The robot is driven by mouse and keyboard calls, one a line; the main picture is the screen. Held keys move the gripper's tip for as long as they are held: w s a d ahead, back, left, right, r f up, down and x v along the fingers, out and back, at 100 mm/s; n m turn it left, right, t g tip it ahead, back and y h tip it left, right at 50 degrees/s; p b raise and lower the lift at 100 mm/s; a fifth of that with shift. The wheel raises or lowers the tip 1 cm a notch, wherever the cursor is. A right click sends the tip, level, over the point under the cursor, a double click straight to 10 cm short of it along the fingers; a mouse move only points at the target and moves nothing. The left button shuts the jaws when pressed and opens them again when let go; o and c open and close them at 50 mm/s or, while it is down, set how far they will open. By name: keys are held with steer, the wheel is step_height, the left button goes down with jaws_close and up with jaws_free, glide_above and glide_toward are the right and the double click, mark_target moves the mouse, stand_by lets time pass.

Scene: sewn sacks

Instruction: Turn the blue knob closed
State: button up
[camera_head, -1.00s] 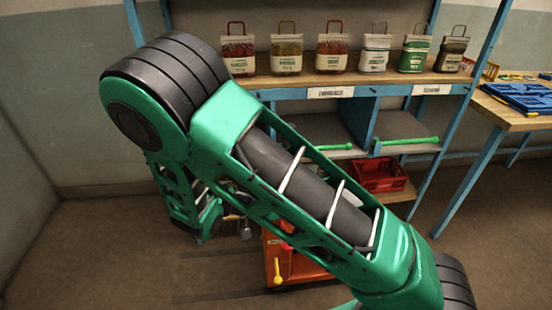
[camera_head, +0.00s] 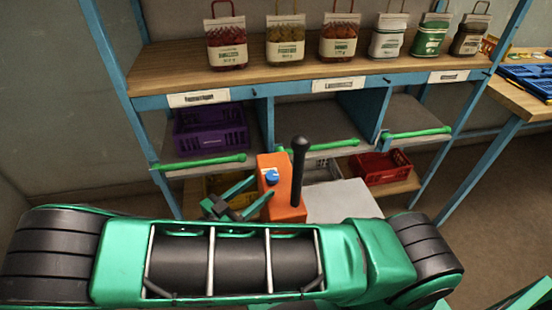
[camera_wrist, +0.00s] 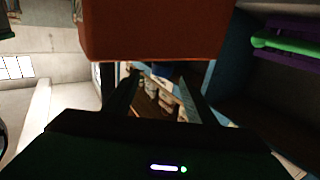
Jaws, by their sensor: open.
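The blue knob (camera_head: 271,176) sits on the face of an orange block (camera_head: 287,206) in the head view. A black upright lever (camera_head: 299,168) stands beside it. My gripper (camera_head: 259,195) is just left of the orange block, with its green fingers spread and pointing towards it, a little below the knob. In the wrist view the gripper (camera_wrist: 155,95) is open and empty between its dark fingers. The orange block (camera_wrist: 155,28) fills the top of that view. A small blue patch at its lower edge may be the knob; I cannot tell for sure.
Behind stands a blue-framed shelf (camera_head: 375,68) with several labelled bags on top. Below are a purple crate (camera_head: 212,135), a red crate (camera_head: 381,167) and green rails. A pale flat surface (camera_head: 342,201) lies right of the orange block. A table stands at the right.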

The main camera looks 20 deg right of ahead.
mark_target(281, 176)
steer(key=shift+w, duration=0.25)
steer(key=shift+w+d, duration=0.2)
steer(key=shift+d, duration=0.1)
steer(key=x, duration=1)
steer(key=shift+d, duration=0.15)
steer(key=c, duration=1)
